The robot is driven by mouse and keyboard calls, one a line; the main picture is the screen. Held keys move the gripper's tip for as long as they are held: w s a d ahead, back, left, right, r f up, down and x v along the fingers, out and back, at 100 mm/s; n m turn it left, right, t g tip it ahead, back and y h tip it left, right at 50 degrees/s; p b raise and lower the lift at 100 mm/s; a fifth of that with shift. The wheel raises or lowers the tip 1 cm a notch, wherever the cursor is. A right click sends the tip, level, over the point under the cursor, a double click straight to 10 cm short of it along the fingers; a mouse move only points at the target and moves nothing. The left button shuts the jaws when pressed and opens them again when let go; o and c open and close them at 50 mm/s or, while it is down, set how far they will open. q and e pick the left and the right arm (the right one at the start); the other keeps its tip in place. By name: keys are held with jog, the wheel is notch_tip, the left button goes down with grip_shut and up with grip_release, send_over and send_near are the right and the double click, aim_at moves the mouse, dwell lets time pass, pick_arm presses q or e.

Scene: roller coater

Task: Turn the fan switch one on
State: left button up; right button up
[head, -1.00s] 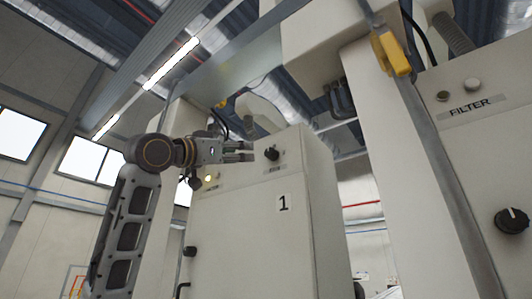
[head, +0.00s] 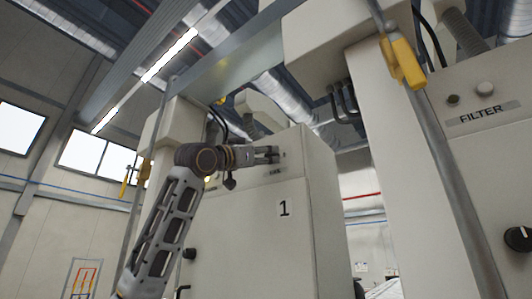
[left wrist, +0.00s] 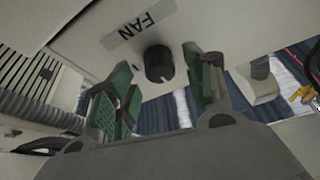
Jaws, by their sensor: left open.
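The fan switch is a round black knob (left wrist: 158,63) on a pale panel under a FAN label (left wrist: 145,27), seen in the left wrist view. My left gripper (head: 271,154) is open in front of the upper face of the cabinet marked 1 (head: 252,230) in the head view, and it hides the knob there. In the left wrist view the knob shows between the green-padded fingers of my left gripper (left wrist: 160,80), with gaps on both sides. I cannot tell how far the fingertips are from the panel. My right gripper is not in view.
A white post (head: 375,190) with a grey pipe stands to the right. Beyond it is a FILTER panel (head: 480,160) with another black knob (head: 519,238). A yellow part (head: 403,62) hangs on the pipe. Ducts and a beam run overhead.

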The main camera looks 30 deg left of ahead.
pick_arm(q)
jog(key=shift+w+d+r, duration=0.1)
jog(key=shift+w+r, duration=0.15)
jog(key=shift+w, duration=0.3)
jog(key=shift+c, duration=0.3)
jog(key=c, duration=1)
